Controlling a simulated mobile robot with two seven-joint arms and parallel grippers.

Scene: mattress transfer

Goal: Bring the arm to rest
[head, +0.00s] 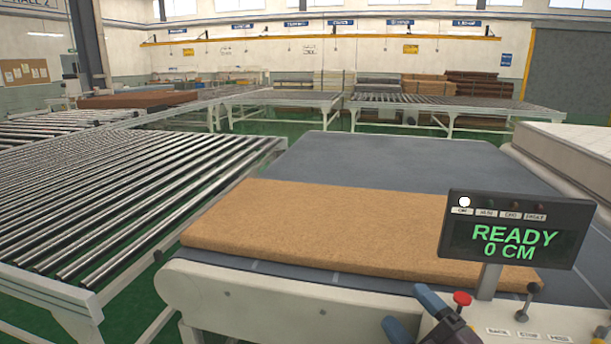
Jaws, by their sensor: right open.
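My right gripper (406,307) shows at the bottom edge, right of centre, with two blue fingertips spread apart and nothing between them. It is over the near edge of the machine, left of the red button (462,299) and the black lever (527,302) on the control panel (540,325). A brown mattress slab (320,225) lies flat on the dark conveyor belt (385,160), apart from the gripper. The display (515,238) reads "READY 0 CM" and covers part of the slab's right end. My left gripper is out of view.
A roller conveyor (120,190) with steel rollers fills the left side. More roller tables (440,104) stand across the back, with stacked slabs (335,80) behind them. A pale mattress-like block (570,155) is at the right edge. Green floor shows between the conveyors.

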